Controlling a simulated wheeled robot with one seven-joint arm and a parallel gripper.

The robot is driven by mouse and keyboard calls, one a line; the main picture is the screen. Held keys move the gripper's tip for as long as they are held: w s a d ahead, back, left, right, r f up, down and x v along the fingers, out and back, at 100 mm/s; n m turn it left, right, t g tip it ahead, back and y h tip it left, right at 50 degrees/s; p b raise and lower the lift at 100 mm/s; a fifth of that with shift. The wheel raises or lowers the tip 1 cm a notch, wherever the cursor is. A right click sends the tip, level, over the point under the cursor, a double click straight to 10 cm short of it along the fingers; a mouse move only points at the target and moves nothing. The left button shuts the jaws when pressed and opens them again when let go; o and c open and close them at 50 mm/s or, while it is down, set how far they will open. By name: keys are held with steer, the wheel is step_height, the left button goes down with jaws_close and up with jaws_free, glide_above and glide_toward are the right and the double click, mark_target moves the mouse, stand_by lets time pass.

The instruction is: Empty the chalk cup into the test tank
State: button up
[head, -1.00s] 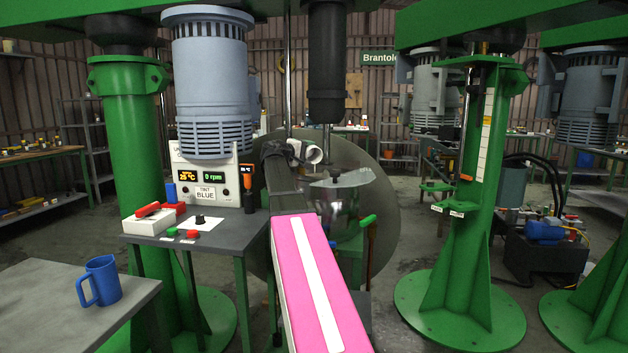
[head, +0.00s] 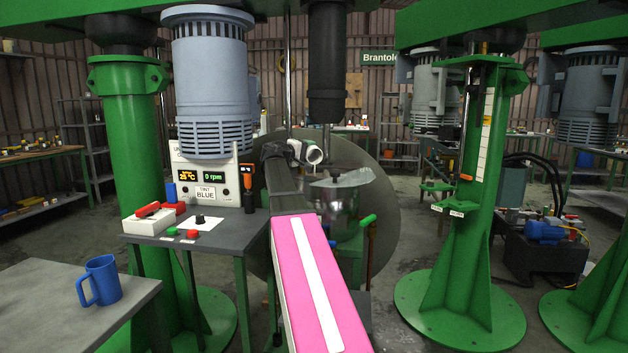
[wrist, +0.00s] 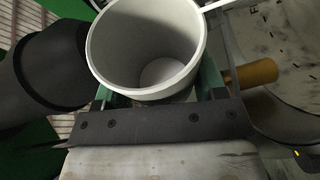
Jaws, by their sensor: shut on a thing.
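The white chalk cup (head: 314,153) is in my gripper (head: 295,150), tipped on its side above the metal test tank (head: 338,208). Its mouth faces right and toward the camera in the head view. In the wrist view the cup (wrist: 150,45) sits between the green fingers of my gripper (wrist: 158,95), and its pale inside and bottom show, with no clear heap of powder. The tank stands under a dark vertical shaft housing. Its contents cannot be made out, and I see no falling stream.
A dark shaft housing (head: 328,60) hangs just right of and above the cup. A control box (head: 210,175) reading 0 rpm stands on the bench at left. A blue mug (head: 100,281) is on the near-left table. A green column (head: 465,200) stands at right.

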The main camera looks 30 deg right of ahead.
steer(key=shift+s+f+m, duration=0.3)
steer(key=shift+m, duration=0.3)
stand_by(1.1)
steer(key=shift+w+r+n, duration=0.45)
steer(key=shift+n, duration=0.25)
steer(key=shift+w+f+n+g+y, duration=0.25)
steer(key=shift+f+n+y, duration=0.2)
steer(key=shift+n, duration=0.35)
